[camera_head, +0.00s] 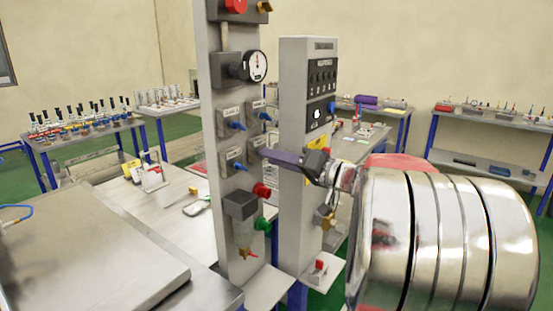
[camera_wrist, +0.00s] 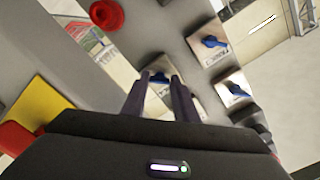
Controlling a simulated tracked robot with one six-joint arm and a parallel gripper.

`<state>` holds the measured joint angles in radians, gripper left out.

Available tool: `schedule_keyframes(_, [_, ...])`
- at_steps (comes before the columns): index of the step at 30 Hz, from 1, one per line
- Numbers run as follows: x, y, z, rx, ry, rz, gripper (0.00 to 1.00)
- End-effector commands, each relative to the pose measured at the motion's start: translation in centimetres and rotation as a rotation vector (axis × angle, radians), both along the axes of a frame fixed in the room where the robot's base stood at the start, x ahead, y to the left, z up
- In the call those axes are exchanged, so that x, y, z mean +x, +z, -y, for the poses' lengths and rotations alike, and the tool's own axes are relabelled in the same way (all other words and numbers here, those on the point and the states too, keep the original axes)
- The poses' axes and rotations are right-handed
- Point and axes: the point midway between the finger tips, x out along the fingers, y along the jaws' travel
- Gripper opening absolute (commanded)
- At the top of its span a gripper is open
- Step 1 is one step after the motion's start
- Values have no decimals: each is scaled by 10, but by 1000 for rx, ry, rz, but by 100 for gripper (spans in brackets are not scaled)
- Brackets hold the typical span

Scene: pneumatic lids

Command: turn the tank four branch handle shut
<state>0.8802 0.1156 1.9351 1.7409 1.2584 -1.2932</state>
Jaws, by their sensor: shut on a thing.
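Several blue branch handles sit on grey labelled blocks on the grey column (camera_head: 215,60) in the head view. The upper left handle (camera_head: 237,125), upper right handle (camera_head: 265,116) and lower left handle (camera_head: 240,166) show. The lower right block (camera_head: 257,142) is partly hidden by my gripper (camera_head: 265,153), which reaches in from the right. The labels are too small to read. In the wrist view, my gripper (camera_wrist: 160,78) is shut on a blue handle (camera_wrist: 157,77), which shows between the fingertips. Two other blue handles (camera_wrist: 213,42) (camera_wrist: 238,91) lie to its right.
A pressure gauge (camera_head: 256,66) is above the handles. A red knob (camera_head: 262,190) and green knob (camera_head: 263,224) stick out below. A second grey panel (camera_head: 292,130) with black modules stands close to my arm on the right. A bench (camera_head: 90,250) lies at left.

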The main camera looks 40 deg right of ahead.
Motion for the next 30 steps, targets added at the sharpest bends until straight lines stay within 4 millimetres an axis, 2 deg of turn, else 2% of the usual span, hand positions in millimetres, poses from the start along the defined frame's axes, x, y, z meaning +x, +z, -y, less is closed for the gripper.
schedule_keyframes(6, [0,-1,5,1,-4,-3,4])
schedule_keyframes(19, [0,-2,2,66,-6,-26,4])
schedule_keyframes(30, [0,-2,1,304,-5,-109,4])
